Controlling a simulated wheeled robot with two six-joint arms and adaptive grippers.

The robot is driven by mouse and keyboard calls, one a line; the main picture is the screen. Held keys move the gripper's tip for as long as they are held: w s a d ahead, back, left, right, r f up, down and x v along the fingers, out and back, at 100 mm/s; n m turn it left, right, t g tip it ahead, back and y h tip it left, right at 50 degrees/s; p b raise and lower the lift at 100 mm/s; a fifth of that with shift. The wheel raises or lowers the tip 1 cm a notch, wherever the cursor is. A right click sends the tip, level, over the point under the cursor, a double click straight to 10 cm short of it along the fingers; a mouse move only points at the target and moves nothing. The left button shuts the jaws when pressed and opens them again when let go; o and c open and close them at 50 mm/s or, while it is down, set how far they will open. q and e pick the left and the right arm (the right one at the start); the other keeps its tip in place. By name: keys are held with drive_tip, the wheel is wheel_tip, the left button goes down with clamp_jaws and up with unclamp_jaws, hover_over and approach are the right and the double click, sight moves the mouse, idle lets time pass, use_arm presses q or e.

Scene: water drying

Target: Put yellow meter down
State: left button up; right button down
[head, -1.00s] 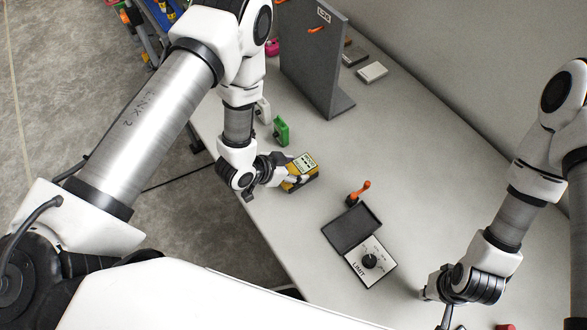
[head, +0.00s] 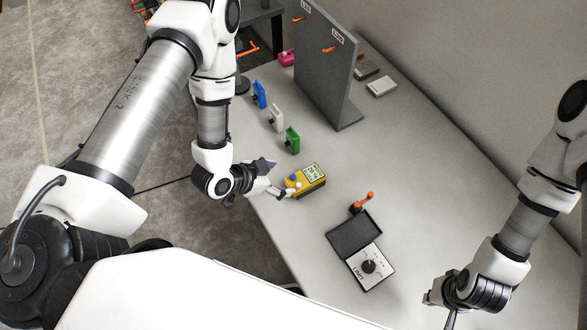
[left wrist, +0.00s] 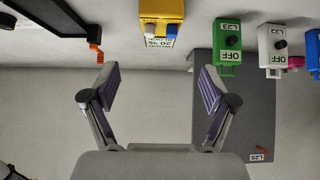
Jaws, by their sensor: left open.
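The yellow meter (head: 307,183) rests on the table near its left edge, its display panel facing up. It also shows at the top of the left wrist view (left wrist: 161,12), partly cut off, with a blue and a white knob. My left gripper (head: 273,180) is open and empty, just left of the meter. In the left wrist view the spread fingers (left wrist: 152,82) have nothing between them, and the meter lies beyond them, apart. My right gripper (head: 440,300) is at the lower right; its fingers are too unclear to read.
Green (head: 292,141), white (head: 276,118) and blue (head: 259,95) small devices stand along the left table edge. A grey upright panel (head: 325,70) with orange levers stands behind them. An open black case (head: 355,236) with a dial and an orange-handled part (head: 364,201) lie right of the meter.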

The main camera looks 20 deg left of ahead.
use_arm(q)
drive_tip(key=shift+v, duration=0.75)
drive_tip(key=s+a+f+n+g+y, duration=0.1)
drive_tip(key=s+a+n+g+y, duration=0.1)
drive_tip(key=s, duration=0.5)
drive_tip(key=s+a+f+n+g+y, duration=0.1)
drive_tip(key=s+a+n+g+y, duration=0.2)
drive_tip(key=s+a+n+g, duration=0.1)
drive_tip(key=s+n+g, duration=0.1)
drive_tip(key=s+n, duration=0.1)
drive_tip(key=s, duration=0.1)
drive_tip(key=shift+s+f+y, duration=0.2)
drive_tip(key=shift+f+y, duration=0.1)
drive_tip(key=shift+f, duration=0.05)
drive_tip(key=shift+a, duration=0.2)
